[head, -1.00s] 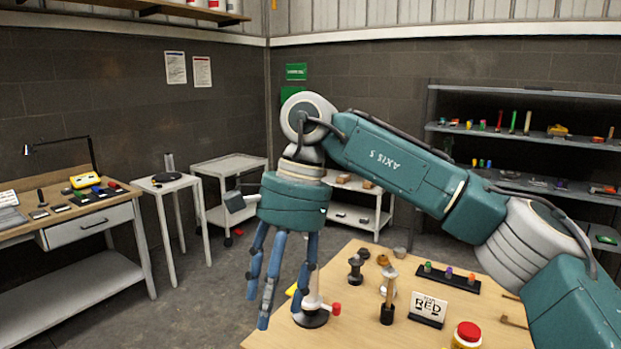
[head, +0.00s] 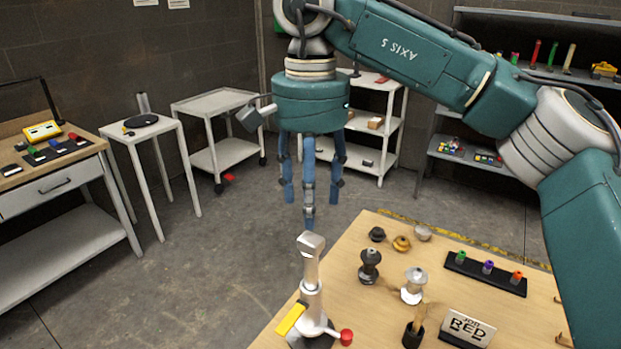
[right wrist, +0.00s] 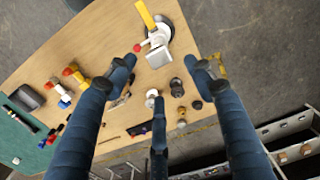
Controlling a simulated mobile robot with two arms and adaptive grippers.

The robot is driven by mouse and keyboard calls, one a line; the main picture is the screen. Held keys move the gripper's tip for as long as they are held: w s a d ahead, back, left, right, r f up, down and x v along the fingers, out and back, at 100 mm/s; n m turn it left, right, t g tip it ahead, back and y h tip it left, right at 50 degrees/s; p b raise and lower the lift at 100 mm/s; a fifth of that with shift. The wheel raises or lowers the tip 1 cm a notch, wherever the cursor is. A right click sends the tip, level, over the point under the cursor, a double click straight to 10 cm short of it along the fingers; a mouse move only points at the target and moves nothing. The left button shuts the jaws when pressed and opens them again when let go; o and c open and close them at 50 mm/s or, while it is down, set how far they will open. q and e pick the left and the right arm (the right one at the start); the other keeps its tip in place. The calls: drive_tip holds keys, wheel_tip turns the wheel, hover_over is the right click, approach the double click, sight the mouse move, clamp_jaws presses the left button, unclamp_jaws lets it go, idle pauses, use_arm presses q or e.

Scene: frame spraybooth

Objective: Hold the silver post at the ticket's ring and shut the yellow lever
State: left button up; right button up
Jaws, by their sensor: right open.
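The silver post (head: 311,266) stands upright on a dark base at the table's near left corner in the head view. Its blocky head also shows in the right wrist view (right wrist: 158,57). The yellow lever (head: 291,318) sticks out at the left of its foot, and it shows in the right wrist view too (right wrist: 145,14). A red knob (head: 346,337) is on the other side. My right gripper (head: 312,200) is open and empty, fingers down, above the post's head in the picture. My left gripper is out of view.
Dark and pale spools (head: 370,267) stand right of the post. A black rack (head: 485,272) holds green, purple and orange pieces. A cup (head: 412,336) with a wooden handle is near the ticket. Carts and shelves stand behind; the floor left of the table is open.

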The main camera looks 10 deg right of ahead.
sight(311, 238)
wheel_tip(311, 238, down, 9)
drive_tip(key=shift+r+p, duration=0.1)
drive_tip(key=shift+p, duration=0.75)
drive_tip(key=shift+s+f, duration=0.1)
drive_tip(key=shift+f, duration=0.15)
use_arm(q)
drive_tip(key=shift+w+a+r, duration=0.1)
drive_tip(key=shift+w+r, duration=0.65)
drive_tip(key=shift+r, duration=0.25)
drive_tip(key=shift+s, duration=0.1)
use_arm(e)
drive_tip(key=c, duration=0.3)
clamp_jaws()
use_arm(q)
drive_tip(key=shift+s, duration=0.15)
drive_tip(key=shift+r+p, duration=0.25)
drive_tip(key=shift+p, duration=0.05)
use_arm(e)
drive_tip(key=shift+r, duration=0.5)
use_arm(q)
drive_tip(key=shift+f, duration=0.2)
